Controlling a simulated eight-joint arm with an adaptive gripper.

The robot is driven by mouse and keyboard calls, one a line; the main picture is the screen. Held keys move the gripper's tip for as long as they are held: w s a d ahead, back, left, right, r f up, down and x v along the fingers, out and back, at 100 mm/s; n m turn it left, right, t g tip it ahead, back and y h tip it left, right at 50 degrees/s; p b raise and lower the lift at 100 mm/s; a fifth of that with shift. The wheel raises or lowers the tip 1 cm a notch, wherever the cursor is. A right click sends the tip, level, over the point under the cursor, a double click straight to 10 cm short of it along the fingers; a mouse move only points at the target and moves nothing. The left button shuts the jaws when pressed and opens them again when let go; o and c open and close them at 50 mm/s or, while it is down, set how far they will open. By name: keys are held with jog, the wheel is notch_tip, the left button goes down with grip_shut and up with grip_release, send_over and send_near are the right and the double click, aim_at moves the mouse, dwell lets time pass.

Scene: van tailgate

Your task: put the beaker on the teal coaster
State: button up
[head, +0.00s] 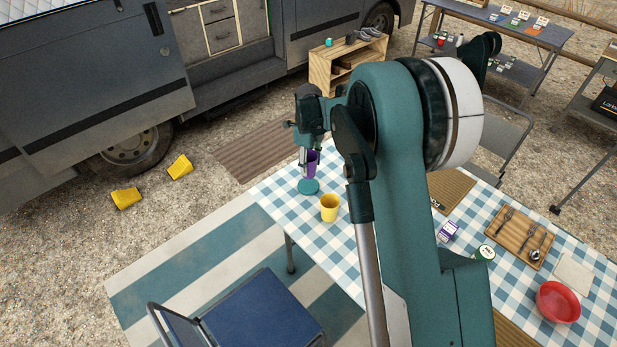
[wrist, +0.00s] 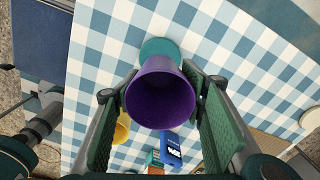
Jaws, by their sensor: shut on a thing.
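A purple beaker (wrist: 160,100) is held between the two finger pads of my gripper (wrist: 162,88), its open mouth towards the wrist camera. It also shows in the head view (head: 313,164), partly hidden by my gripper. The round teal coaster (head: 308,187) lies on the checked tablecloth just below the beaker in the head view. In the wrist view the coaster (wrist: 160,47) shows past the beaker's far end, which covers part of it. I cannot tell how large any gap between the beaker's base and the coaster is.
A yellow cup (head: 329,208) stands on the table (head: 362,270) close to the coaster. A purple-and-white carton (head: 447,231), a wooden tray with cutlery (head: 519,237) and a red bowl (head: 558,302) are farther right. The table's edge is close to the coaster.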

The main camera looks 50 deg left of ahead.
jog(key=shift+f, duration=1.35)
jog(key=shift+f, duration=0.1)
jog(key=shift+f, duration=1.75)
jog(key=shift+f+b, duration=0.2)
jog(key=shift+b, duration=0.2)
jog(key=o, duration=1)
jog(key=shift+c, duration=0.2)
jog(key=shift+r, duration=0.15)
notch_tip(320, 180, up, 12)
jog(key=p, duration=0.1)
